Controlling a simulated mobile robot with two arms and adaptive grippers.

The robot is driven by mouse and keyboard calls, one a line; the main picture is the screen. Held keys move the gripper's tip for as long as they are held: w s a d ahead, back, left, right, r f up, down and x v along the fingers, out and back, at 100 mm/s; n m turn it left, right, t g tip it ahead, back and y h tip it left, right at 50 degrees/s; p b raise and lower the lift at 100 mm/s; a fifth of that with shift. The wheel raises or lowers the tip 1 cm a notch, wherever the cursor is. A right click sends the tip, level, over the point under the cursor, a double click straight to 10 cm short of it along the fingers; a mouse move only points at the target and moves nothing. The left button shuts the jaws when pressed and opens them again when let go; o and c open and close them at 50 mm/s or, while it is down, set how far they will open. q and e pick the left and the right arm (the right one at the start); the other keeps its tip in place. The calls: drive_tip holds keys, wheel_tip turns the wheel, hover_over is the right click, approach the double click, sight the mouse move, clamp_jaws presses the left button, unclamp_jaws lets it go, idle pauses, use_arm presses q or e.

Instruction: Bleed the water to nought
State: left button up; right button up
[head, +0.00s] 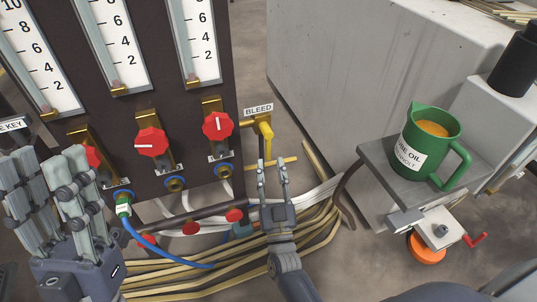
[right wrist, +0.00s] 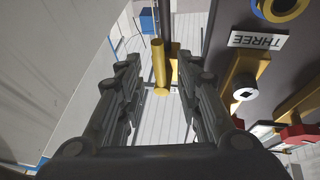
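The yellow bleed tap (head: 265,132) sticks out at the right edge of the dark panel (head: 160,80), beside a BLEED label (head: 258,109). My right gripper (head: 271,164) is open just below the tap. In the right wrist view a yellow bar (right wrist: 160,66) shows between my open, apart fingers; no contact is clear. Three white gauges (head: 196,40) are marked with numbers; each has a small brownish marker near the bottom, below 2. My left gripper (head: 48,165) is open and empty in front of the panel's lower left.
Red knobs (head: 151,142) sit under the gauges; my left gripper partly hides one. Yellow and white pipes (head: 300,215) run below. A green oil jug (head: 431,145) stands on a shelf (head: 375,158) at right.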

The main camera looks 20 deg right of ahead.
drive_tip(key=v, duration=0.6)
drive_tip(key=shift+s, duration=0.1)
